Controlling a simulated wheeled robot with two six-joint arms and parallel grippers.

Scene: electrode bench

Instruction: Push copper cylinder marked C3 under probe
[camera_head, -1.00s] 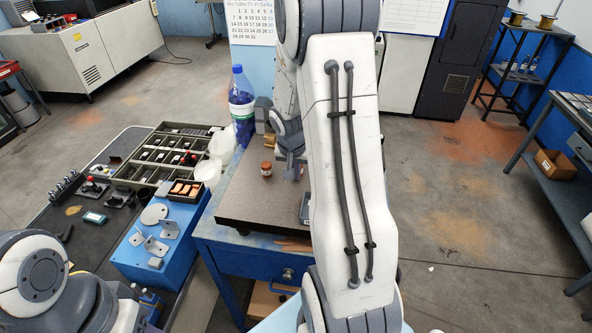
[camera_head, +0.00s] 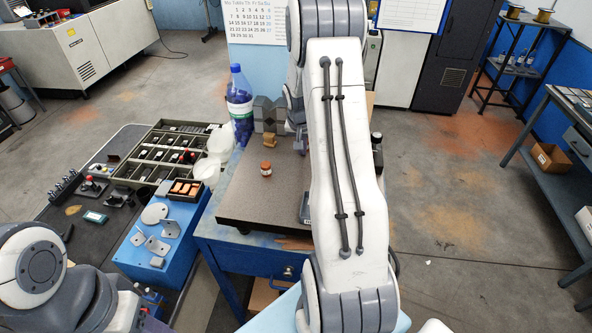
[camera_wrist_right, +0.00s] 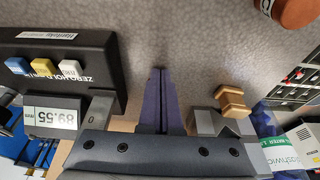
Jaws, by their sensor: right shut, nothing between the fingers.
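A short copper cylinder (camera_head: 266,169) with a white label stands upright on the granite plate (camera_head: 245,205). Its side also shows at the top right of the wrist view (camera_wrist_right: 298,10); the marking is too cut off to read. My right gripper (camera_head: 300,143) is beyond and right of the cylinder, partly behind my own arm. In the wrist view its purple fingers (camera_wrist_right: 160,82) are shut and empty, apart from the cylinder. I cannot make out the probe. My left gripper is out of view.
A dark meter (camera_wrist_right: 60,72) reading 89.55 is beside the fingers. A brass piece (camera_wrist_right: 232,100) sits at a grey block (camera_wrist_right: 203,121). A blue-capped bottle (camera_head: 240,105) stands at the plate's back left. The plate around the cylinder is clear.

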